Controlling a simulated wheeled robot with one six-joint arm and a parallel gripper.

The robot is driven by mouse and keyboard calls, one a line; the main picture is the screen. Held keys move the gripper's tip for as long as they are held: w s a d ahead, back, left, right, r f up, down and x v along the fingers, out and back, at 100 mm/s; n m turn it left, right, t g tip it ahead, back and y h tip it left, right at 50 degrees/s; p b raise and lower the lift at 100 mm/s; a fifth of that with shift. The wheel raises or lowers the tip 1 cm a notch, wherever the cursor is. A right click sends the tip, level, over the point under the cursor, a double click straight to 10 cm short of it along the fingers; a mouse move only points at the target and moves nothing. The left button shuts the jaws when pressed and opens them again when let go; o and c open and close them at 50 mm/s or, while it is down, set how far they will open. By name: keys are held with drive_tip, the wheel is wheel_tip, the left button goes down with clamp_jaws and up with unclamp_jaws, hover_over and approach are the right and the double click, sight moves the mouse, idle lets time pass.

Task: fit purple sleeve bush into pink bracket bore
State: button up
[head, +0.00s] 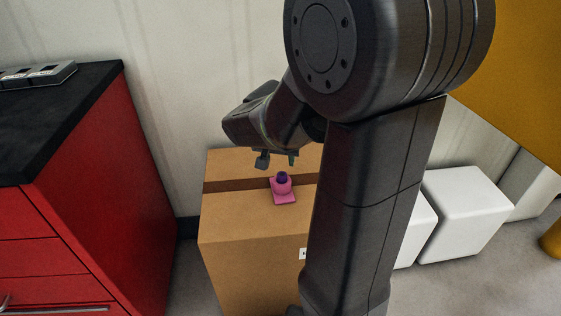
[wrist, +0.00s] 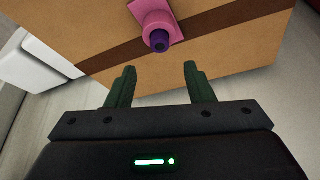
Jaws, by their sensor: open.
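The pink bracket (head: 284,196) stands on top of a cardboard box, with a flat base plate and a round upright boss. It also shows in the wrist view (wrist: 153,20). The purple sleeve bush (head: 283,176) sits at the top of the boss, and its dark open end shows in the wrist view (wrist: 159,41). Part of the bush stands out of the bore; how deep it sits is hidden. My gripper (head: 276,162) is open and empty, above and behind the bracket. In the wrist view its fingers (wrist: 160,68) are apart, with the bush beyond their tips and touching neither.
The cardboard box (head: 235,225) has a brown tape strip across its top. A red cabinet (head: 95,215) with a black top is at left. White blocks (head: 465,215) stand at right, and a yellow panel (head: 520,90) hangs at upper right. My arm hides the box's right side.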

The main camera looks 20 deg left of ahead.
sight(281, 175)
drive_tip(key=v, duration=0.3)
drive_tip(key=shift+f, duration=0.1)
drive_tip(key=b+x, duration=0.4)
drive_tip(key=x, duration=0.9)
wheel_tip(281, 175, up, 4)
drive_tip(key=shift+s+f+p, duration=0.1)
drive_tip(key=shift+f+p, duration=0.05)
drive_tip(key=shift+p, duration=0.7)
drive_tip(key=shift+d+r, duration=0.1)
drive_tip(key=shift+r, duration=0.55)
